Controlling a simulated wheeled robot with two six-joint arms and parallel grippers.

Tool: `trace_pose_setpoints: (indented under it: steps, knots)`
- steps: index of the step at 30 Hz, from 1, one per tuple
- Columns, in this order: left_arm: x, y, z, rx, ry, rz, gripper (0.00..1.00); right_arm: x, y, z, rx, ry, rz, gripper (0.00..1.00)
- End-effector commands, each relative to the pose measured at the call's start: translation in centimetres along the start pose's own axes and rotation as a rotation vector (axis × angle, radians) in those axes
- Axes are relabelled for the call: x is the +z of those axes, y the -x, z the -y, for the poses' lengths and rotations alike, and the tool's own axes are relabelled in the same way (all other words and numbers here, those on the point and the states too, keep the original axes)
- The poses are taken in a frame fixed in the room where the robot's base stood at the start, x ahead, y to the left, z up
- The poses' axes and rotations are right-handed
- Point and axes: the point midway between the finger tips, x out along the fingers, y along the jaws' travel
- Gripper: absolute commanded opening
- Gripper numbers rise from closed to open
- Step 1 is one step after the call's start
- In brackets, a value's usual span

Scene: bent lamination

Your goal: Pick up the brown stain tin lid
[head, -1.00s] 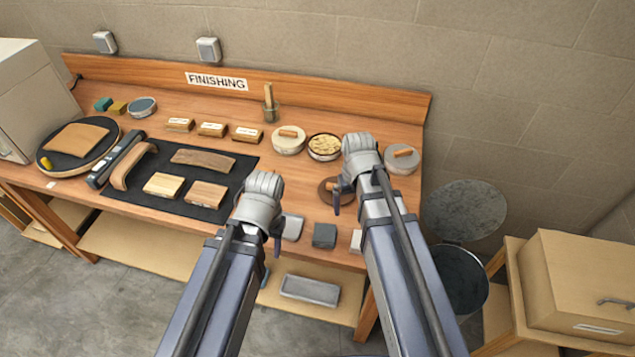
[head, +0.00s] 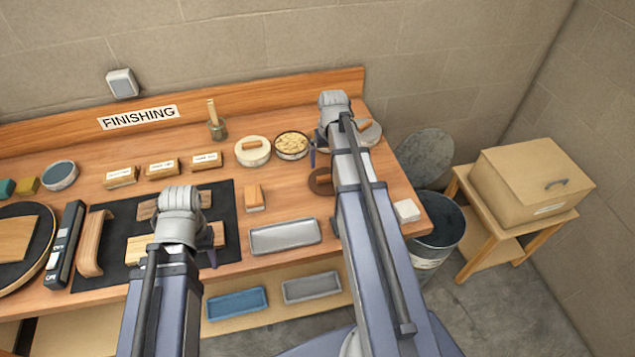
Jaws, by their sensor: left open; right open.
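The brown stain tin lid (head: 317,182) is a dark brown disc with a wooden grip, lying on the bench right of centre in the head view. My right forearm hides its right part. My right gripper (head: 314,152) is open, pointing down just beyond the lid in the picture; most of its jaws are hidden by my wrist. I see no contact with the lid. My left gripper (head: 210,252) is open over the right part of the black mat (head: 225,200), well left of the lid, its jaws mostly hidden.
A pale tin with a wooden grip (head: 252,152), an open tin of yellowish contents (head: 292,145) and a grey tin (head: 369,134) stand around the lid. A grey tray (head: 285,237) lies in front. A white block (head: 407,211) sits near the bench's right end.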

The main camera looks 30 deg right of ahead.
Motion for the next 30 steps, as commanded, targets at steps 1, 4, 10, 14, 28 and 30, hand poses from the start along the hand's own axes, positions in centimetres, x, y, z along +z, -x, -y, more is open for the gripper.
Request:
trace_pose_setpoints:
  steps: [1, 4, 10, 14, 28, 30]
  knots:
    - [0.0, 0.0, 0.0, 0.000, 0.000, 0.000, 0.50, 0.0, 0.0, -0.1, 0.000, -0.001, -0.001, 1.00]
    - [0.0, -0.1, 0.0, 0.000, 0.000, 0.000, 0.50, 0.0, -0.1, -0.1, 0.000, -0.001, -0.001, 1.00]
    - [-0.1, -1.6, -0.2, 0.000, 0.000, 0.000, 0.50, 0.0, -1.6, 0.0, 0.000, 0.000, -0.001, 1.00]
    - [-0.2, -2.7, -0.3, 0.000, 0.001, 0.000, 0.50, 0.0, -2.7, 0.0, 0.000, 0.000, 0.000, 1.00]
    - [-0.3, -4.9, -0.5, 0.000, 0.002, 0.000, 0.50, 0.2, -4.9, -0.1, 0.000, 0.000, 0.000, 1.00]
    - [-0.3, -5.8, -0.6, 0.000, 0.002, 0.000, 0.50, 0.3, -5.8, -0.1, 0.000, 0.000, 0.000, 1.00]
